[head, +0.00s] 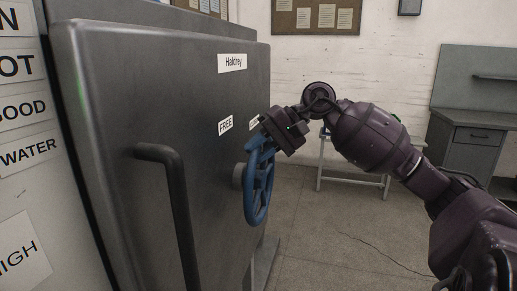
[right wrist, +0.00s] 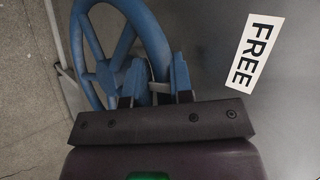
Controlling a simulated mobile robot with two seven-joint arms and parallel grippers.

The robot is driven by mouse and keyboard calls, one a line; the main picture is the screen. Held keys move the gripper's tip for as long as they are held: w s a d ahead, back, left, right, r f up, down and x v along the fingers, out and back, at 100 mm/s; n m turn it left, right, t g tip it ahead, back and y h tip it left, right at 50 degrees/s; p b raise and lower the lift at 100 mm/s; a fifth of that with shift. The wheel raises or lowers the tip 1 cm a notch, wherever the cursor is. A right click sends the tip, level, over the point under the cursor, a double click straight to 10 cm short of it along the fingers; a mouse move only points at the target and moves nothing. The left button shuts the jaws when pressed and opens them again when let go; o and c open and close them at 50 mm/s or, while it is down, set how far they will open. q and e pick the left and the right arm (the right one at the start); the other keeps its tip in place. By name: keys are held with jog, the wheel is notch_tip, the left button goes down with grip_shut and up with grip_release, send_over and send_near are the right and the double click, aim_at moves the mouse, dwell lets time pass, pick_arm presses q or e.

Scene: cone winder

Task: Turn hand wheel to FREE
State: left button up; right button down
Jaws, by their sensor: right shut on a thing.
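The blue hand wheel (head: 259,190) is on the front of the grey cabinet door (head: 120,110). In the right wrist view the wheel (right wrist: 98,42) shows its rim and spokes. A FREE label (head: 225,125) is on the door above and left of the wheel; it also shows in the right wrist view (right wrist: 255,53). A second label (head: 254,122) is partly hidden by my right gripper. My right gripper (head: 265,142) is at the top of the wheel. In the right wrist view its fingers (right wrist: 155,90) are shut on the rim. My left gripper is not in view.
A dark bar handle (head: 172,200) stands out from the door, left of the wheel. A small table (head: 350,178) is against the back wall and a grey desk (head: 475,135) stands at the right. Open floor (head: 330,245) lies right of the cabinet.

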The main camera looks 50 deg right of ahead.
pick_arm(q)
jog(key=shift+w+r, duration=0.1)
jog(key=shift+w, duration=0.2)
pick_arm(e)
jog(key=c, duration=1)
grip_release()
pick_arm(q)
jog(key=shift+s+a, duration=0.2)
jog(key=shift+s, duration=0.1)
pick_arm(e)
jog(key=shift+s+d+r, duration=0.15)
jog(key=shift+d+r, duration=0.05)
jog(key=shift+r, duration=0.05)
pick_arm(q)
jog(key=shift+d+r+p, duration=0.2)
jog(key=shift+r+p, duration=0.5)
jog(key=shift+p, duration=0.15)
pick_arm(e)
jog(key=v, duration=1)
jog(key=shift+d, duration=0.1)
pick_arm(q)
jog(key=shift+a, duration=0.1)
